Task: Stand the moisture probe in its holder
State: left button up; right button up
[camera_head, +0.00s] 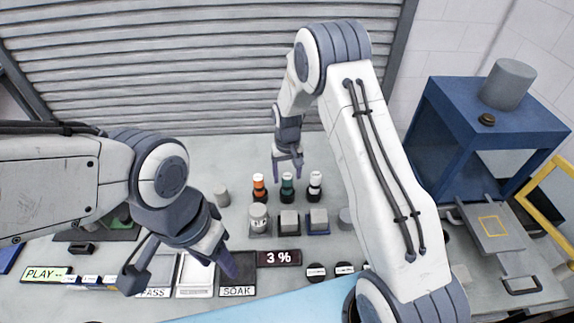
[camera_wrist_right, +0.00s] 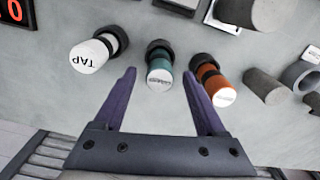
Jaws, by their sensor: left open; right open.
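I cannot make out for certain which thing is the moisture probe or its holder. In the head view, an orange bottle (camera_head: 259,186), a teal bottle (camera_head: 287,188) and a white bottle (camera_head: 315,186) stand in a row on the table. My right gripper (camera_head: 288,165) is open and empty above the teal bottle. In the right wrist view, the open fingers (camera_wrist_right: 159,74) point toward the teal bottle (camera_wrist_right: 160,68), with the orange bottle (camera_wrist_right: 216,85) and white TAP bottle (camera_wrist_right: 98,50) to either side. My left gripper (camera_head: 180,271) is open and empty over the front left.
A grey cylinder (camera_head: 221,196) stands left of the bottles; the wrist view shows a grey ring (camera_wrist_right: 300,77) beside it. Grey blocks on dark bases (camera_head: 289,220) and a "3 %" display (camera_head: 279,258) lie in front. A blue stand (camera_head: 440,145) rises at right.

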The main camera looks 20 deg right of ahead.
notch_tip(320, 180, up, 6)
jog(key=shift+f+b, duration=0.15)
jog(key=shift+b, duration=0.45)
jog(key=shift+s+a+r, duration=0.1)
jog(key=shift+r, duration=0.25)
jog(key=s+a+r+n, duration=0.3)
jog(key=s+a+r, duration=0.3)
jog(key=s, duration=0.5)
jog(key=s+a+r+n, duration=0.2)
jog(key=s+a+r, duration=0.4)
jog(key=s, duration=0.4)
jog(key=s+d+r+n+y, duration=0.1)
jog(key=s+n, duration=0.1)
jog(key=s, duration=0.9)
jog(key=shift+s+d+r, duration=0.15)
jog(key=shift+d, duration=0.25)
